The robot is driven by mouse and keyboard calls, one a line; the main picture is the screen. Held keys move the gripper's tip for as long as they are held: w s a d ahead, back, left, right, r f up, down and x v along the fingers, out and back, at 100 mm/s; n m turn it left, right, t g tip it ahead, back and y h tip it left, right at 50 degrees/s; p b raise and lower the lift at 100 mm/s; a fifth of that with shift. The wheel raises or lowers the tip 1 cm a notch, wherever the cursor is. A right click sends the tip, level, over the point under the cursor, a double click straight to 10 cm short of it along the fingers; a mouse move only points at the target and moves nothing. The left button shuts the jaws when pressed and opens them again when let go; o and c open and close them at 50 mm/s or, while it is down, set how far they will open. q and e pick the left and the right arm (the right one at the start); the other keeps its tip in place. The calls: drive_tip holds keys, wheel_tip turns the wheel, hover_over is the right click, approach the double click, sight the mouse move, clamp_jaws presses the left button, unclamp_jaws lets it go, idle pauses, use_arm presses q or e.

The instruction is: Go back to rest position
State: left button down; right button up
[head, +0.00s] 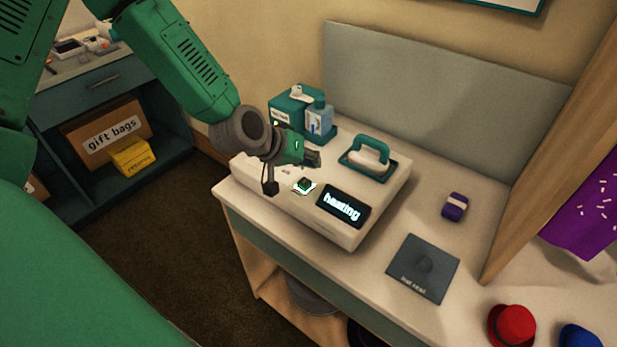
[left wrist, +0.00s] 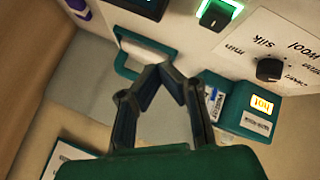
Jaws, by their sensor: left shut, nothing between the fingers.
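My left gripper (head: 312,158) hangs just above the white machine on the counter, past its lit switch. It is shut and empty; its two fingers also meet at the tips in the left wrist view (left wrist: 165,72). The white machine (head: 270,182) has a dark screen (head: 343,206) that reads "heating". Its green switch (head: 304,186) has a glowing surround and also shows in the left wrist view (left wrist: 215,14). A knob (left wrist: 270,69) with fabric labels such as "wool" and "silk" is in the left wrist view. My right gripper is not in view.
A teal-handled iron-like tool (head: 368,156) rests on the machine. A purple band (head: 455,206), dark mat (head: 423,268), red hat (head: 511,325) and blue hat (head: 580,336) are right. A shelf (head: 95,85) stands left.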

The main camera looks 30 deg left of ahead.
use_arm(q)
drive_tip(key=shift+a+f, duration=0.25)
drive_tip(key=shift+a, duration=0.75)
drive_tip(key=s+f, duration=0.2)
drive_tip(key=s+d+f+g, duration=0.1)
drive_tip(key=s+f, duration=0.1)
drive_tip(key=s+d+f+g, duration=0.1)
drive_tip(key=s+f, duration=0.1)
drive_tip(key=shift+s+d+m+y, duration=0.2)
drive_tip(key=shift+m+y, duration=0.1)
drive_tip(key=shift+m, duration=0.1)
drive_tip(key=s+f+m+g+y, duration=0.25)
drive_tip(key=s+f, duration=0.35)
drive_tip(key=s, duration=0.7)
drive_tip(key=s+f+m+g+y, duration=0.1)
drive_tip(key=s+f+g, duration=0.35)
drive_tip(key=s, duration=0.85)
drive_tip(key=w+f+t+b, duration=0.1)
drive_tip(key=w+f+b, duration=0.2)
drive_tip(key=f+b, duration=0.6)
drive_tip(key=shift+f+m, duration=0.3)
drive_tip(key=shift+m, duration=0.05)
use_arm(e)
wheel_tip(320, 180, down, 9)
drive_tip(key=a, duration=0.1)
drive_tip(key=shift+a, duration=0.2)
